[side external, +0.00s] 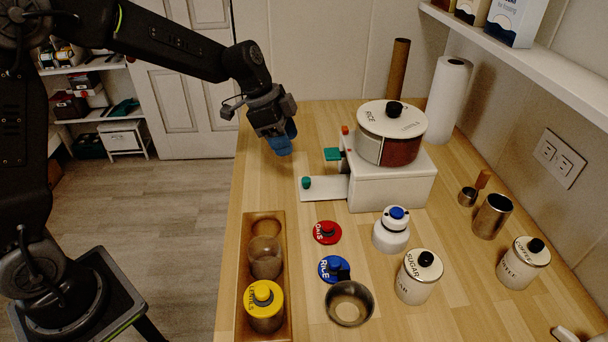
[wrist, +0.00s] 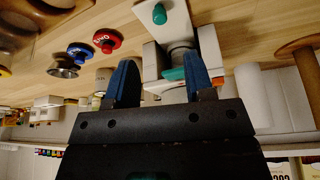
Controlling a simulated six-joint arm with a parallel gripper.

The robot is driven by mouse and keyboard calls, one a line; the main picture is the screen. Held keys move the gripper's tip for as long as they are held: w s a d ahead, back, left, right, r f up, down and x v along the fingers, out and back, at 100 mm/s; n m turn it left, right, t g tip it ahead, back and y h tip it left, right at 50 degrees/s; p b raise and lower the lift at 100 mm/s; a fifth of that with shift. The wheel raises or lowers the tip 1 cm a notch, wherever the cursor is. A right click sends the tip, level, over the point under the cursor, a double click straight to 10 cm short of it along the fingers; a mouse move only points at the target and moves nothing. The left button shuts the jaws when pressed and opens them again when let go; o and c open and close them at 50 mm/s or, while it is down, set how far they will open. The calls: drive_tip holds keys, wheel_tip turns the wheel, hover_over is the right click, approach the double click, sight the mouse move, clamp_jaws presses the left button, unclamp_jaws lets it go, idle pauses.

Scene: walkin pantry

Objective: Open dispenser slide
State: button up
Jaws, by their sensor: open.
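The dispenser is a white base (side external: 392,190) with a round container (side external: 390,134) labelled RICE on top. A flat white plate (side external: 325,188) with a green knob (side external: 306,182) sticks out at its left foot. A green tab (side external: 332,154) projects from the base's upper left side, near a small red part. In the wrist view the green knob (wrist: 159,14) and green tab (wrist: 174,74) both show. My gripper (side external: 284,143) has blue fingers, points down and hangs left of the dispenser, apart from it. In the wrist view my gripper (wrist: 162,82) is open, the green tab appearing between its fingers.
A wooden tray (side external: 250,303) holds a clear jar (side external: 265,258) and a yellow-lidded jar (side external: 264,305). Red (side external: 327,232) and blue (side external: 334,268) lids, a metal bowl (side external: 349,303), and white canisters (side external: 418,276) stand in front. Paper towel (side external: 448,98) stands behind.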

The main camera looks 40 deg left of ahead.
sight(305, 179)
drive_tip(key=x, duration=1)
drive_tip(key=shift+d+f, duration=0.1)
drive_tip(key=shift+f, duration=0.15)
drive_tip(key=shift+c, duration=0.4)
clamp_jaws()
